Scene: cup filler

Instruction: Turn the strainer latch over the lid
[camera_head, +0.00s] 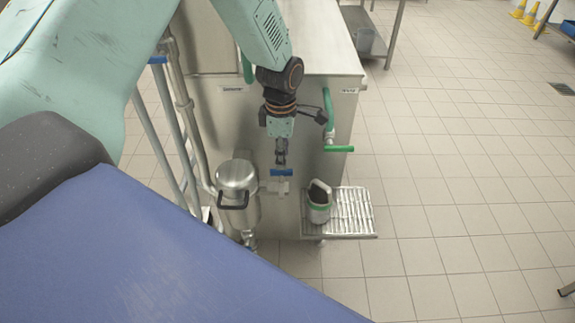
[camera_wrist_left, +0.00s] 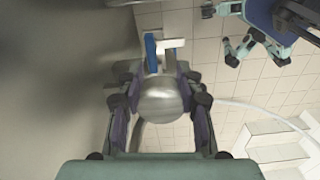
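The strainer (camera_head: 237,212) is a steel canister with a round domed lid (camera_head: 237,173), at the front of the steel machine in the head view. A dark loop-shaped latch or handle (camera_head: 232,206) sits at its front side, below the lid's top. My left gripper (camera_head: 281,158) points down to the right of the lid, just above a blue handle (camera_head: 282,172). In the left wrist view its fingers (camera_wrist_left: 155,72) are spread. A rounded steel surface (camera_wrist_left: 160,100) shows between them, with the blue handle (camera_wrist_left: 150,52) beyond. Contact cannot be told. My right gripper is not in view.
A container with a green band (camera_head: 319,208) stands on a slatted steel tray (camera_head: 352,212) to the right. A green-handled lever (camera_head: 339,149) juts from the machine above it. Vertical pipes (camera_head: 180,90) run left of the strainer.

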